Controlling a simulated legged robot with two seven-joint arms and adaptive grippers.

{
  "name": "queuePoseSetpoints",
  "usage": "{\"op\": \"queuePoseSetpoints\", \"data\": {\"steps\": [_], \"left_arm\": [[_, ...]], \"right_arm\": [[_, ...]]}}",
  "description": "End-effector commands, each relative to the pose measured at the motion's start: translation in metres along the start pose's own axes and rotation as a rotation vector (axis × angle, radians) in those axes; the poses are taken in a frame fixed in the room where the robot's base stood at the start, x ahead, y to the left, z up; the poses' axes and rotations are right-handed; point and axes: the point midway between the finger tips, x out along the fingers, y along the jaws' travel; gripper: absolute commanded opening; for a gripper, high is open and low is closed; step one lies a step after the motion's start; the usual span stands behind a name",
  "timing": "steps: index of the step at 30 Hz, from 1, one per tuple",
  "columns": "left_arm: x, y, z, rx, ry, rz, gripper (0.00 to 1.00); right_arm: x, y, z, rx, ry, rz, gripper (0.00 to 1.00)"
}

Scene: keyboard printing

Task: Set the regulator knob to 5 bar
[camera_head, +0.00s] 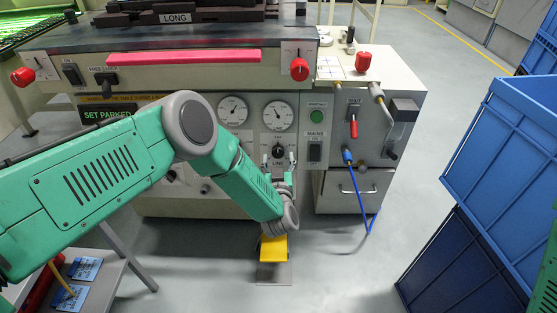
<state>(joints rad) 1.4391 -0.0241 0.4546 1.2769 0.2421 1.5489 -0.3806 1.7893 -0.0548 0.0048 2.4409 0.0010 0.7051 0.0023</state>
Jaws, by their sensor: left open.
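The machine's front panel has a black regulator knob (278,151) below two round white gauges, a left gauge (233,110) and a right gauge (278,115). The needles are too small to read. My left arm comes in from the left and bends down in front of the panel. My left gripper (279,166) points up toward the panel, open, with its fingertips just below and around the knob's sides. I cannot tell whether they touch it. My right gripper is not in view.
A green button (317,116) and the mains switch (315,151) sit right of the knob. A red-handled valve (354,128) and blue hose (367,200) are farther right. A yellow pedal (273,249) is on the floor below. Blue crates (505,150) stand at right.

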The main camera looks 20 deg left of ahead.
Motion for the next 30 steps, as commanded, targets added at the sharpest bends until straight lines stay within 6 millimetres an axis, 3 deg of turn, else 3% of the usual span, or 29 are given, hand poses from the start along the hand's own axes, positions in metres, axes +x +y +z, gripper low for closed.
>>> {"op": "queuePoseSetpoints", "data": {"steps": [6,15,20,30], "left_arm": [[0.020,0.000,0.000,-0.002,0.001,0.001,0.53],[0.022,0.001,-0.001,-0.001,0.000,0.001,0.53],[0.021,0.000,-0.001,-0.001,0.000,0.001,0.04],[0.021,0.001,-0.001,0.035,-0.001,0.014,0.04]], "right_arm": [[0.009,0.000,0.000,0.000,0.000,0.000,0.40],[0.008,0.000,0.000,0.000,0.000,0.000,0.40],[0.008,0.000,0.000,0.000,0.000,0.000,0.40],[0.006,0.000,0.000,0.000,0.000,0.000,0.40]]}}
